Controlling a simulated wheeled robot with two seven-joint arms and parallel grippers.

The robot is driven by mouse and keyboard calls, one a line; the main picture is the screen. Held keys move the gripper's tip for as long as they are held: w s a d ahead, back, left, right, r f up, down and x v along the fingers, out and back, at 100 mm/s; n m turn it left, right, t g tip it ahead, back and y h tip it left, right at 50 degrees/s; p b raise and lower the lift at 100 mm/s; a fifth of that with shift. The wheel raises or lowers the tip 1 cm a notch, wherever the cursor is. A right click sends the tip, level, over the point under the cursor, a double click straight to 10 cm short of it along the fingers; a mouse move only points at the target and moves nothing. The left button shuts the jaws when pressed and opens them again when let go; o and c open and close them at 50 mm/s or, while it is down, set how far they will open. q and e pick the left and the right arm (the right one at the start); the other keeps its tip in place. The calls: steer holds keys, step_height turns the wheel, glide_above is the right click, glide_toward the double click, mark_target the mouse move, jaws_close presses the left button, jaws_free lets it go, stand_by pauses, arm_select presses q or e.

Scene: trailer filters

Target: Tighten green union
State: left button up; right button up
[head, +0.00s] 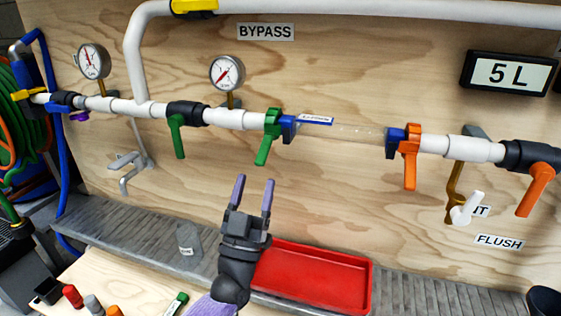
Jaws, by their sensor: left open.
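The green union (272,123) sits on the white pipe, at the left end of a clear filter tube (340,131) with blue ends. Its green lever (264,151) points down and slightly left. My left gripper (254,192) is open and empty, its two purple fingers pointing up. In the picture it lies below the green union, apart from it. An orange union (411,142) with its lever hanging down is at the tube's right end. My right gripper is not in view.
A green-handled valve (177,136) is left of the union, and an orange-handled valve (535,190) is far right. Two gauges (226,72) stand above the pipe. A red tray (318,275) lies behind and right of my gripper. A clear bottle (188,238) stands left on the grey ledge.

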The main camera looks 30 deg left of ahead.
mark_target(261, 163)
arm_select(q)
steer(key=x, duration=0.7)
steer(key=shift+f, duration=0.1)
jaws_close()
stand_by(0.5)
steer(key=shift+h, duration=0.3)
stand_by(0.3)
